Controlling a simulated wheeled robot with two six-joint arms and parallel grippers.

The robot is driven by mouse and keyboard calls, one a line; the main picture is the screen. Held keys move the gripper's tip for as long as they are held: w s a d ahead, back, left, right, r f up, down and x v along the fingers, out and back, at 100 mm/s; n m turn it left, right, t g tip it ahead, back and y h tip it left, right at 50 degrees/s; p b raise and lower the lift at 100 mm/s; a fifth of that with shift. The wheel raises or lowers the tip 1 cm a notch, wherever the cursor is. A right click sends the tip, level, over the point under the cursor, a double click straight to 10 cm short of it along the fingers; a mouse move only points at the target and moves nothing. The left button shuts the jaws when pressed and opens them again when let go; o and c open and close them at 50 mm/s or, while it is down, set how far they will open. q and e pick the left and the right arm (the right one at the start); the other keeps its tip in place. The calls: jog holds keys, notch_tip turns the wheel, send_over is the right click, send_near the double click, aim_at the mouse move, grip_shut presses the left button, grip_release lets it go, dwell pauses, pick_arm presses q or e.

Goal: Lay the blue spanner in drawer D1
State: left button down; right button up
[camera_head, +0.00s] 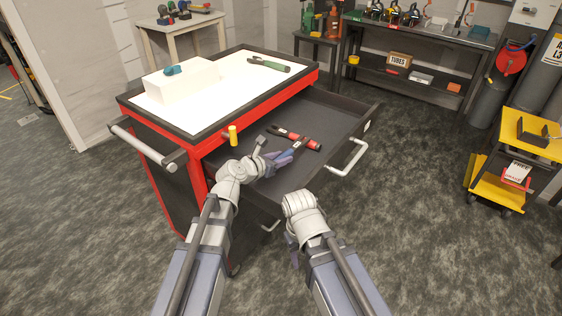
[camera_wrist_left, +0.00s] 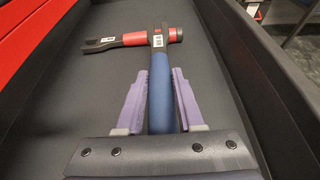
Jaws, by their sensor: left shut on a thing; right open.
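My left gripper (camera_head: 286,157) is inside the open drawer (camera_head: 345,122) of the red and black cart, shut on the blue spanner. In the left wrist view the blue spanner (camera_wrist_left: 161,90) lies between the purple fingers (camera_wrist_left: 151,98), pointing away from me. Its far end crosses over a red tool in the picture; whether they touch, or whether the spanner rests on the drawer floor, I cannot tell. In the head view the spanner (camera_head: 299,146) is partly hidden by the gripper. My right gripper (camera_head: 291,240) is open and empty, in front of the drawer.
A red and black tool (camera_wrist_left: 128,40) lies in the drawer. On the cart top are a white box (camera_head: 181,82), a blue object (camera_head: 173,70) and a green tool (camera_head: 268,64). The drawer handle (camera_head: 349,160) juts out right.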

pick_arm(q)
jog(key=shift+f+b, duration=0.45)
jog(key=shift+b, duration=0.1)
jog(key=shift+f, duration=0.15)
jog(key=c, duration=0.5)
grip_release()
jog(key=shift+r, duration=0.2)
